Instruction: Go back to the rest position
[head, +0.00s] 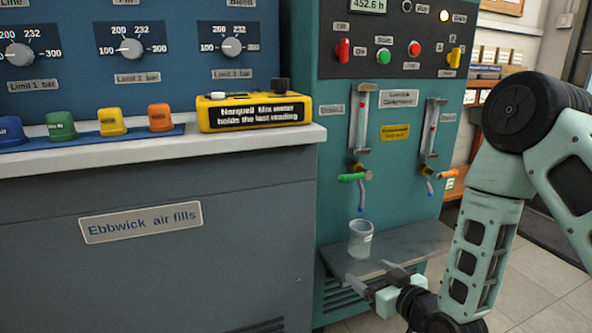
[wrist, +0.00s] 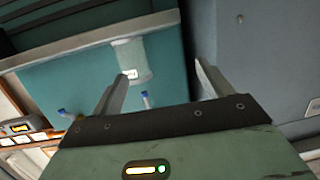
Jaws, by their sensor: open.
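My gripper (head: 368,278) is in the lower middle of the head view, in front of the shelf of the teal bench. In the wrist view my gripper (wrist: 161,72) has its two fingers apart with nothing held between them. A pale grey cup (head: 360,241) with a small white label stands upright on the shelf (head: 405,250). The cup also shows in the wrist view (wrist: 131,58), beyond the fingertips and apart from them. No marker of a rest position shows.
The teal bench (head: 335,203) carries a green-handled tap (head: 352,177) above the cup and an orange-handled tap (head: 447,173) to its right. A grey cabinet (head: 150,275) stands left. A yellow meter (head: 252,111) lies on its counter. Tiled floor (head: 530,285) is open at right.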

